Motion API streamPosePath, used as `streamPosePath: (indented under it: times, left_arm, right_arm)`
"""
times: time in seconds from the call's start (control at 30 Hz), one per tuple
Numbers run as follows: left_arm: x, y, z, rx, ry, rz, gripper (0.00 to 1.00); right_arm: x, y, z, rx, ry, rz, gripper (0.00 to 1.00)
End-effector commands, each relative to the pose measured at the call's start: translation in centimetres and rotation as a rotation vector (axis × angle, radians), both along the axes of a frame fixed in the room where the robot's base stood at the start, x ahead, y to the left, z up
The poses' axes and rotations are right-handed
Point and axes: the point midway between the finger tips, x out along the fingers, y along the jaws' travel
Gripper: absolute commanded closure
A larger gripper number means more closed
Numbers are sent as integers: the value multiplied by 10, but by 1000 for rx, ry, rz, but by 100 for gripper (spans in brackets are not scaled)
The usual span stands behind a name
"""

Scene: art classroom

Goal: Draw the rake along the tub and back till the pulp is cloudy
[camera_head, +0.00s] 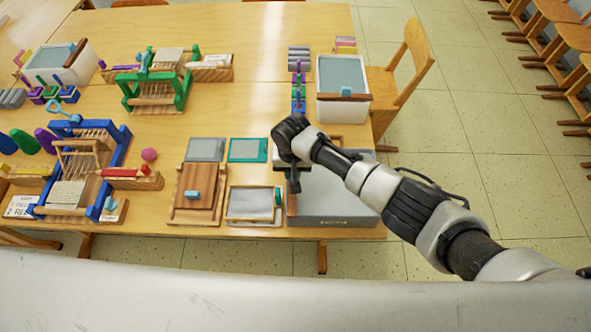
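A white tub (328,107) with grey-blue pulp (342,73) stands at the back right of the table. A brown wooden bar (358,97) with a small light-blue block lies across its near rim; I cannot tell whether this is the rake. My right gripper (293,184) points down over the left edge of a grey box (345,205) at the table's near right, apart from the white tub. Its fingers are dark and small, so I cannot tell whether they are open or hold something. My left gripper is not in view.
A second white tub (40,78) stands at the far left. Blue (118,150) and green (180,97) looms fill the left side. A wooden board (190,200), a framed screen (254,204) and small trays lie left of my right gripper. A chair (403,75) stands at the right.

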Motion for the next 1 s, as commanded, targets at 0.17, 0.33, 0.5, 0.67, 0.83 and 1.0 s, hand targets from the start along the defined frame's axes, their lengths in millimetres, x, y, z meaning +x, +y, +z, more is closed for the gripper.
streamPosePath:
  times: [0.17, 0.33, 0.5, 0.67, 0.83, 1.0]
  left_arm:
    - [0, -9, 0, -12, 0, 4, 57]
    - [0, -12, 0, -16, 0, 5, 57]
    - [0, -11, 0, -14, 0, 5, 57]
    - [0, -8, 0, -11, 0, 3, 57]
    - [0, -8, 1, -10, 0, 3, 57]
    - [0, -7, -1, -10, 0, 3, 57]
  right_arm:
    - [0, 3, 1, 8, -3, 0, 100]
    - [0, 3, 1, 9, -4, 1, 67]
    - [0, 2, 1, 6, -2, 0, 60]
    - [0, 2, 2, 5, -2, 0, 60]
    - [1, 3, 19, 8, -4, 1, 60]
    - [1, 3, 53, 9, -5, 2, 60]
